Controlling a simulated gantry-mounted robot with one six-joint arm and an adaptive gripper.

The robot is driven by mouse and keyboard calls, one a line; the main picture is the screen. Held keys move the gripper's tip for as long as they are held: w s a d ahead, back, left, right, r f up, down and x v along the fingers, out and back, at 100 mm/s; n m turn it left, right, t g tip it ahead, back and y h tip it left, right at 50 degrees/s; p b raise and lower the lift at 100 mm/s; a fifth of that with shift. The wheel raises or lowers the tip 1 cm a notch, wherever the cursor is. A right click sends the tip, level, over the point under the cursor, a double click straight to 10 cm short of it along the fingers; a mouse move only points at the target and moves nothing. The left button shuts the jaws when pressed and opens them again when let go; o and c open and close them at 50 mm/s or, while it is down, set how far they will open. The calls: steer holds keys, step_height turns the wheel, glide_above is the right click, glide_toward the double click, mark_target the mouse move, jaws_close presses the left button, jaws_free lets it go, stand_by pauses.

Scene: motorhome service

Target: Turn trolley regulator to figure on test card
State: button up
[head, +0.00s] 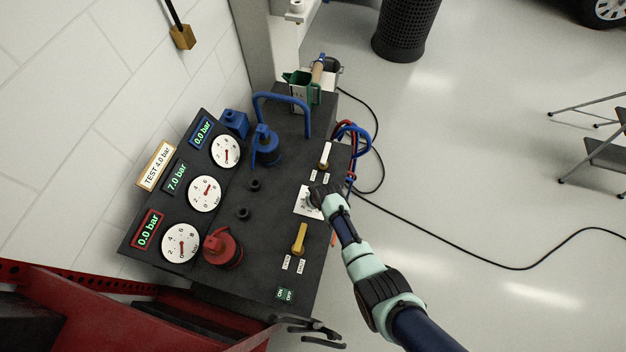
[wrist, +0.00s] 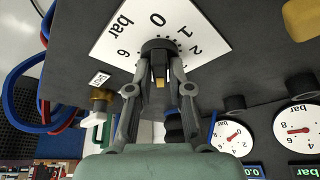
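The trolley regulator is a dark knob (wrist: 158,46) on a white dial plate marked in bar, with 0, 1, 2 and 6 visible in the wrist view. The same plate (head: 303,203) shows in the head view, partly hidden by my gripper. My gripper (head: 320,194) is at the knob; in the wrist view its two fingertips (wrist: 158,68) close in on either side of the knob's grip and appear to hold it. The test card (head: 156,166) reads TEST 4.0 bar and stands at the trolley's left edge.
A white-handled lever (head: 325,155) and a yellow lever (head: 300,238) flank the regulator. Blue and red hoses (head: 352,140) hang at the far right edge.

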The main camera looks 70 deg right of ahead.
steer(key=shift+o, duration=1.2)
steer(key=shift+r, duration=0.1)
steer(key=v, duration=1.2)
